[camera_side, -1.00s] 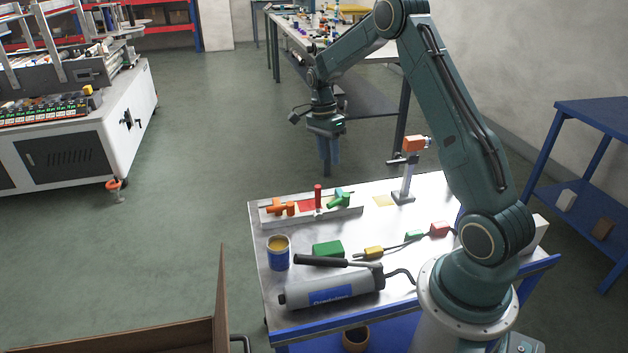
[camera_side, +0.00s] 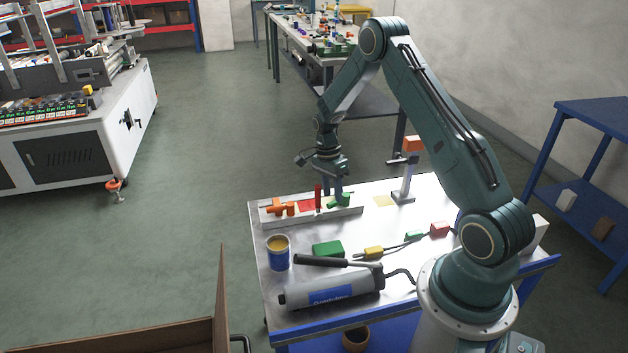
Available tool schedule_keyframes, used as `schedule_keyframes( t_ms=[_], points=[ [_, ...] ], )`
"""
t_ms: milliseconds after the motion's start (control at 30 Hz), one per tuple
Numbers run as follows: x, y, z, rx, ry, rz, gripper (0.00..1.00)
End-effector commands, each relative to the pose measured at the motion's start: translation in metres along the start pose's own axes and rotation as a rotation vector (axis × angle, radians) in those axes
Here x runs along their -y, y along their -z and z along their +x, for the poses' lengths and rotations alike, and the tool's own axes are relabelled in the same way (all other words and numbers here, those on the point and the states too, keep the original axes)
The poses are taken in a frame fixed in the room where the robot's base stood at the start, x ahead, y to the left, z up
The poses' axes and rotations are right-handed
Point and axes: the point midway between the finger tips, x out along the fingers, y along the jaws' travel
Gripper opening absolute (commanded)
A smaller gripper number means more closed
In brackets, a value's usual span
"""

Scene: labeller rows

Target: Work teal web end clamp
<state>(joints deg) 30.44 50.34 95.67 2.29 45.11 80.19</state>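A grey fixture block (camera_side: 356,210) stands on the cart top and carries several small coloured clamps. My gripper (camera_side: 333,198) points straight down at the right part of the block, just behind a green clamp (camera_side: 341,201). The teal web end clamp sits at this right end, behind the green one. My dark fingers cover nearly all of it. I cannot tell whether they touch it or how far apart they are. A red upright handle (camera_side: 318,197) stands close to the left of my fingers, and an orange clamp (camera_side: 280,208) is at the left end.
A post with an orange head (camera_side: 412,144) stands right of the block. In front are a blue can (camera_side: 278,253), a green block (camera_side: 328,249), a grey cylinder tool (camera_side: 332,290) and cabled yellow (camera_side: 373,252) and red (camera_side: 440,229) pieces. A yellow note (camera_side: 384,201) lies flat.

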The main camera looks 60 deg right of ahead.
Motion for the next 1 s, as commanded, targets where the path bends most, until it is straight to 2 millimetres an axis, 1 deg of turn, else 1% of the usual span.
schedule_keyframes(
  t_ms=[33,200,567,600,767,800,1000],
  points=[
    [0.0,0.0,0.006,0.0,-0.002,0.0,0.39],
    [0.0,0.0,0.018,0.0,-0.001,0.0,0.39],
    [0.0,0.0,0.022,0.0,0.0,0.0,0.39],
    [0.0,0.0,0.022,0.0,0.0,0.0,0.35],
    [0.0,0.0,0.022,0.0,0.0,0.0,0.03],
    [0.0,0.0,0.022,0.0,0.0,0.0,0.0],
    [0.0,0.0,0.021,-0.001,0.0,-0.003,0.0]
  ],
)
